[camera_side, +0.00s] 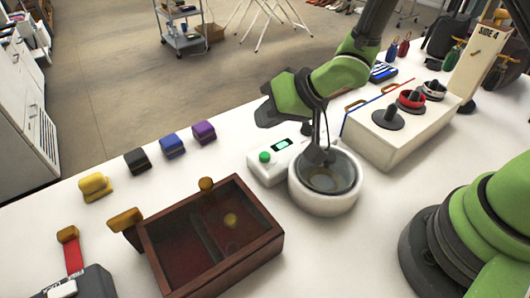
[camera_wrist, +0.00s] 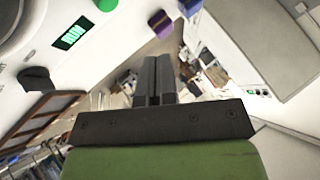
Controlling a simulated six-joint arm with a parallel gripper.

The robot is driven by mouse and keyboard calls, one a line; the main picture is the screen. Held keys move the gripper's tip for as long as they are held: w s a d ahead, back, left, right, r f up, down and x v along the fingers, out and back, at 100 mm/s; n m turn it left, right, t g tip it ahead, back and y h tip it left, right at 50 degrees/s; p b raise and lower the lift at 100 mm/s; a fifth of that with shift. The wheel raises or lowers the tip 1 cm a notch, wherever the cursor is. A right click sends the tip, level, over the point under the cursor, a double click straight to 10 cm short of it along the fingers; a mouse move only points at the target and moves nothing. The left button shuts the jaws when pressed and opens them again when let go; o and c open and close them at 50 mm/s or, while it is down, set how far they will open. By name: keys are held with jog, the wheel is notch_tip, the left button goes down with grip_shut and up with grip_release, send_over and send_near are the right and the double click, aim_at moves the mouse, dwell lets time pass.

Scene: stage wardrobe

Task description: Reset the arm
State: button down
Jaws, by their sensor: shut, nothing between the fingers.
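My gripper (camera_side: 264,115) is the dark end on my green wrist, up in the air above the back edge of the table. It appears left of the pot in the side view. In the wrist view its two dark fingers (camera_wrist: 153,80) lie together with nothing between them. The side view shows the fingers only small. My arm reaches in from the upper right.
A white device (camera_side: 268,165) with green button and display stands beside a round white pot (camera_side: 322,203), with a dark piece over it. A divided wooden box (camera_side: 262,258), several coloured blocks (camera_side: 171,146) and a white stand (camera_side: 390,148) share the table.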

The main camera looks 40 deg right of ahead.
jog(key=s+d+r+m+t+h, duration=0.1)
jog(key=s+d+r+h, duration=0.15)
jog(key=d+r, duration=0.4)
jog(key=s+d+r+m+h, duration=0.1)
jog(key=s+d+r+h, duration=0.15)
jog(key=r, duration=0.65)
jog(key=s+r+g+y, duration=0.1)
jog(key=s+r, duration=0.3)
jog(key=s, duration=1.1)
jog(key=shift+s+d+r+y, duration=0.15)
jog(key=shift+s+d+y, duration=0.15)
jog(key=shift+s+d, duration=0.1)
